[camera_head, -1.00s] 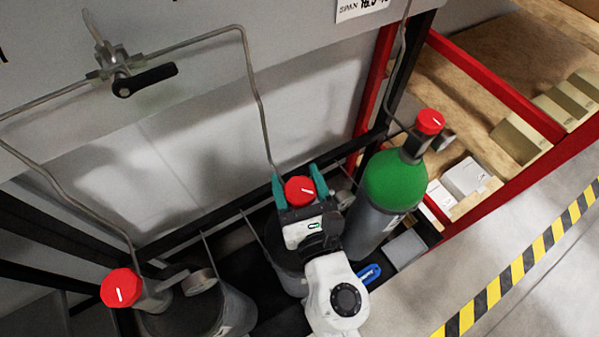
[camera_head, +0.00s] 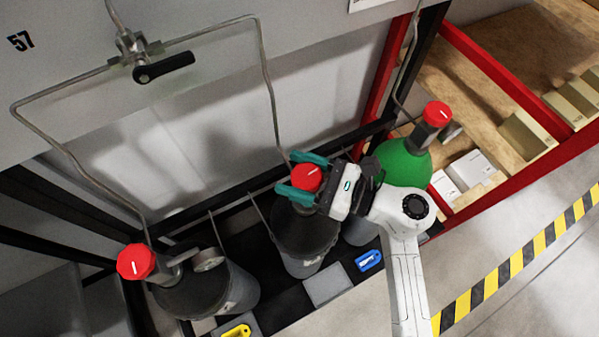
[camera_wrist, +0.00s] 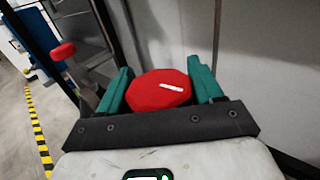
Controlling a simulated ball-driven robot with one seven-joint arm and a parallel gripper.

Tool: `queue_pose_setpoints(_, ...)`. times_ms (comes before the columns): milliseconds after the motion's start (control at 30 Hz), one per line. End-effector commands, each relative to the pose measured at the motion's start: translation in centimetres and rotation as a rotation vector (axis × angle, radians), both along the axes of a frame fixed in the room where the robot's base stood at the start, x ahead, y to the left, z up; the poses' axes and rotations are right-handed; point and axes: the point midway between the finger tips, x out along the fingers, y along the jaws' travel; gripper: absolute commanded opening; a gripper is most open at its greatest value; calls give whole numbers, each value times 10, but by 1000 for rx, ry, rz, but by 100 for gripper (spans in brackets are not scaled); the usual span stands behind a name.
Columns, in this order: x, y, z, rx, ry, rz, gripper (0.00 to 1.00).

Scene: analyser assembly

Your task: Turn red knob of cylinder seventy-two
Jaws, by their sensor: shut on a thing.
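The middle cylinder (camera_head: 302,240) is dark grey and stands between two others. Its red knob (camera_head: 306,176) has a white mark and sits between the teal fingers of my gripper (camera_head: 303,175). The gripper is shut on this knob, reaching in from the right. In the wrist view the red knob (camera_wrist: 160,90) fills the gap between the fingers (camera_wrist: 162,90), with its white mark slanting slightly near the top right. No number can be read on the cylinder.
A left cylinder (camera_head: 205,290) has its own red knob (camera_head: 136,261). A green-topped cylinder (camera_head: 405,165) with a red knob (camera_head: 437,114) stands at right, partly behind my arm. A black-handled valve (camera_head: 163,68) and thin pipes are on the wall. Red shelving (camera_head: 500,70) is at right.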

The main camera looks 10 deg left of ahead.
Motion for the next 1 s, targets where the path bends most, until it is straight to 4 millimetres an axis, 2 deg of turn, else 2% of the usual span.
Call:
queue_pose_setpoints(100,2,-1,-6,2,-7,105,35)
queue_pose_setpoints(500,-6,0,-8,0,-7,458,35)
queue_pose_setpoints(1000,-12,-1,-3,1,-2,710,35)
